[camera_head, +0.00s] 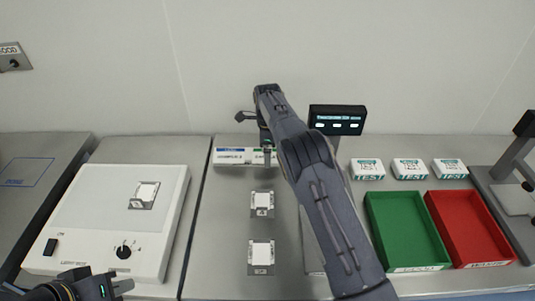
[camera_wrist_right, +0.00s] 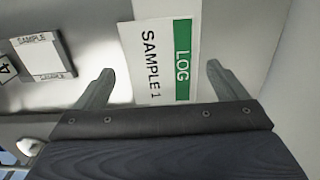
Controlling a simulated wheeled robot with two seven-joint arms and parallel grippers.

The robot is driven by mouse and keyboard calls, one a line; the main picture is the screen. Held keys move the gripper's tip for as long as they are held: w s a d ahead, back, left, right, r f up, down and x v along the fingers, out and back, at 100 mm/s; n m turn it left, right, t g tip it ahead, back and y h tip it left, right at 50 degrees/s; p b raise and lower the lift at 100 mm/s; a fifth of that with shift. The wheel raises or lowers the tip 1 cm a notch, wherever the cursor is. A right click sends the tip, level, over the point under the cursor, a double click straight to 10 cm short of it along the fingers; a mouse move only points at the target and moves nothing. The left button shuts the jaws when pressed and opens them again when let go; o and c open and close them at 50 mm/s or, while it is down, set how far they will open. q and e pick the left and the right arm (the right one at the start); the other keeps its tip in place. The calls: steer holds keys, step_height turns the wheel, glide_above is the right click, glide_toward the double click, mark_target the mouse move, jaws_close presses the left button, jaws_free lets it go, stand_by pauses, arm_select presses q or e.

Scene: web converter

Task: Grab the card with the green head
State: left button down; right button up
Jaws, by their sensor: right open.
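The card with the green head (camera_wrist_right: 166,50) shows in the right wrist view, white with a green band marked LOG and the words SAMPLE 1. My right gripper (camera_wrist_right: 159,70) is open, with one finger on each side of the card and the card apart from both in the picture. I cannot tell how deep the card lies between them. In the head view my right arm reaches to the back of the bench and largely hides the card. My left gripper (camera_head: 104,286) is at the bottom left, away from the card; its finger gap is unclear.
A white blue-banded item (camera_head: 238,157) lies left of the right gripper. Two sample plates (camera_head: 261,249) lie on the bench. A white device (camera_head: 85,209) stands left. Green (camera_head: 385,232) and red (camera_head: 453,238) trays, several TEST boxes (camera_head: 410,169) and a small display (camera_head: 337,120) are right.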

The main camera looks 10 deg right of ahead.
steer(key=shift+f, duration=0.15)
steer(key=shift+c, duration=0.2)
steer(key=c, duration=1)
